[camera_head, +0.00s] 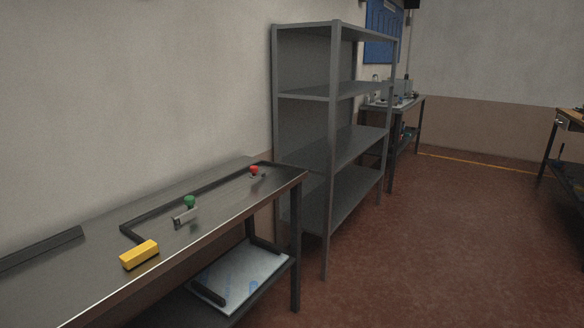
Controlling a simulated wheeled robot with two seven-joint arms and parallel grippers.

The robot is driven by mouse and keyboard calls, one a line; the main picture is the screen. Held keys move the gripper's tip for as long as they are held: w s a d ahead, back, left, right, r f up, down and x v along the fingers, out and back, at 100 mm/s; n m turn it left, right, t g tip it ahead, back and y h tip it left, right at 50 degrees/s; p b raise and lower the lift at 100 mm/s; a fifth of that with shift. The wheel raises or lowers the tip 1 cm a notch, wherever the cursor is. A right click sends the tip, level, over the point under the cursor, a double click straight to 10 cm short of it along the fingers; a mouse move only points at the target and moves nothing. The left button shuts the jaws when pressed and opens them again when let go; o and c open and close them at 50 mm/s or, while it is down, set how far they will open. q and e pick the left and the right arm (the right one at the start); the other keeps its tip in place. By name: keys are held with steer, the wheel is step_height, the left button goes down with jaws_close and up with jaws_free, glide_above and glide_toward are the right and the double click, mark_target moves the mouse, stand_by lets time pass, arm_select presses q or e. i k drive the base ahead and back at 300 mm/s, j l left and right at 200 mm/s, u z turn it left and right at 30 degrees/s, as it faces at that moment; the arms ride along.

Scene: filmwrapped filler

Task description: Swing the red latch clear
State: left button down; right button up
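A small red knob (254,170) sits near the far right end of the metal workbench (100,252), on or beside a small dark fitting. It looks like the red latch, but it is too small to tell its position. A green knob (190,202) with a grey metal bar (185,217) in front of it stands nearer, at the middle of the bench. Both lie within or at a dark rectangular frame (165,207) on the bench top. Neither of my grippers is in view.
A yellow block (139,254) lies near the bench's front edge. A dark flat strip (42,247) lies at the left. A lower shelf holds a pale panel (240,275). An empty grey shelving unit (332,150) stands just beyond the bench. Red floor (450,250) is clear at right.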

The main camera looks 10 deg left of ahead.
mark_target(254, 169)
steer(key=i, duration=1.85)
